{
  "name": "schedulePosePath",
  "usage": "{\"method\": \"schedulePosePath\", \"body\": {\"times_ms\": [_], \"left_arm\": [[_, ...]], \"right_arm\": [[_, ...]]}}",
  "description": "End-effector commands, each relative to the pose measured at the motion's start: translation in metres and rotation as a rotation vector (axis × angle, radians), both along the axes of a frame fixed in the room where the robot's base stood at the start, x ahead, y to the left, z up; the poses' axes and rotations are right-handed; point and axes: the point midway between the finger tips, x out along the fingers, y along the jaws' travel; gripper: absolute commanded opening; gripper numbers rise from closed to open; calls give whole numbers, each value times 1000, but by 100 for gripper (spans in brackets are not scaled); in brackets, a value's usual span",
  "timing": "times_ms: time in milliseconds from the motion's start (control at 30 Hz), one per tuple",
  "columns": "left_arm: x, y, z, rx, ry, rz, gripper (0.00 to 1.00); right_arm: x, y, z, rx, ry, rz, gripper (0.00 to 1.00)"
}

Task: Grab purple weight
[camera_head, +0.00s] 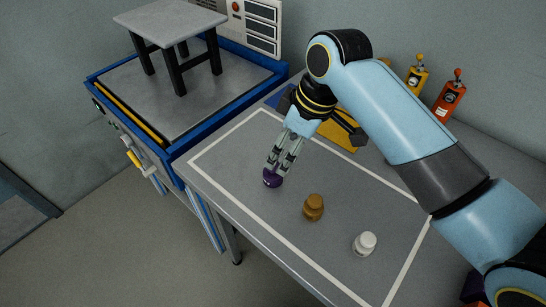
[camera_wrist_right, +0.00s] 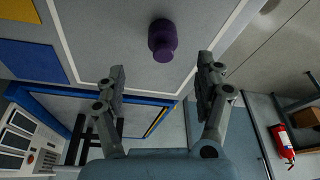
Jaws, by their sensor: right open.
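The purple weight (camera_head: 272,180) stands on the grey table, inside the white outline near its left side. My right gripper (camera_head: 280,163) is just above and behind it, fingers pointing down toward it. In the right wrist view the purple weight (camera_wrist_right: 162,38) is beyond the fingertips, roughly between their lines. The two fingers of my right gripper (camera_wrist_right: 162,80) are spread apart with nothing between them. I cannot tell whether a fingertip touches the weight. My left gripper is not in view.
A brown weight (camera_head: 314,208) and a white weight (camera_head: 365,243) stand to the right on the table. A blue-edged bench (camera_head: 120,95) with a small grey stool (camera_head: 172,20) adjoins at the left. Yellow (camera_head: 417,76) and orange (camera_head: 449,98) bottles stand at the back.

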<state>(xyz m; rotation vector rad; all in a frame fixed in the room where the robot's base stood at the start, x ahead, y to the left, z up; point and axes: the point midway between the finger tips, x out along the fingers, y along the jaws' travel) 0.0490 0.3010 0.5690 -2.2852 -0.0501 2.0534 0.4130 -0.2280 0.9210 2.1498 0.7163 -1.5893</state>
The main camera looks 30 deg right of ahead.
Motion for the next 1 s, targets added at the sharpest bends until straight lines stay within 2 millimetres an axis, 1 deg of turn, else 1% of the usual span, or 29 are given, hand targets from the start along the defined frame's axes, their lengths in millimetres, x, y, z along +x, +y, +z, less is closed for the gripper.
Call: {"method": "schedulePosePath", "body": {"times_ms": [33, 100, 200, 267, 367, 600, 733, 933, 1000], "left_arm": [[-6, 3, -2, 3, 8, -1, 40], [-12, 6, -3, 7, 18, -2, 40], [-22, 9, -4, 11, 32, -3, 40], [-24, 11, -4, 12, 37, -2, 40], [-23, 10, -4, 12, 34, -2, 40], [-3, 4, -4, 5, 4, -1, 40], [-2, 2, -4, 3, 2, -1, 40], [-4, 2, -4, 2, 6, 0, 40], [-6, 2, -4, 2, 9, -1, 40]], "right_arm": [[1, 3, -10, 2, 4, 0, 71], [4, 4, -21, 2, 4, 0, 71], [8, 7, -33, 2, 1, 0, 71], [9, 7, -37, 1, 1, 0, 71], [11, 9, -44, 1, 1, 0, 71], [19, 17, -80, 1, 2, 1, 71], [21, 18, -88, 0, 0, 1, 71], [21, 18, -88, 0, 0, 1, 71], [21, 18, -88, 0, 0, 1, 62]]}}
